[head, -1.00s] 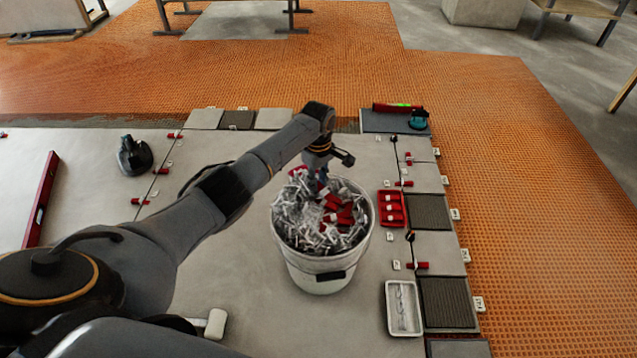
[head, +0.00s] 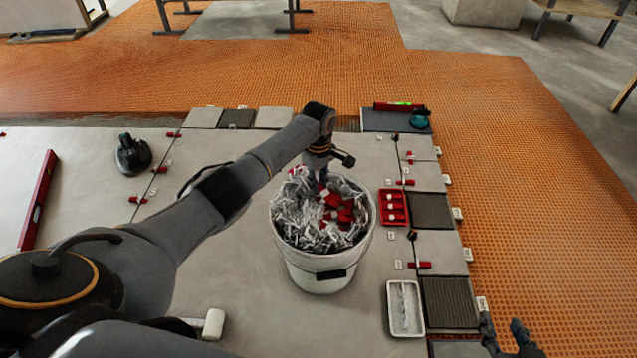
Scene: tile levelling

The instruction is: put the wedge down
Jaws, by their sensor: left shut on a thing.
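My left gripper (head: 322,182) points down into the top of a white bucket (head: 318,276) filled with clear clips and red wedges. It is shut on a wedge, which I cannot pick out clearly against the red wedges (head: 345,212) just below and beside it. I cannot tell whether the held wedge touches the pile. My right gripper (head: 507,338) shows at the bottom right edge, its fingers apart and empty, near the dark tile.
A red tray (head: 393,222) of wedges and a white tray (head: 391,316) stand right of the bucket. Clips and red wedges sit along the tile joints. A black suction cup (head: 132,155) and a red level (head: 38,200) lie at left.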

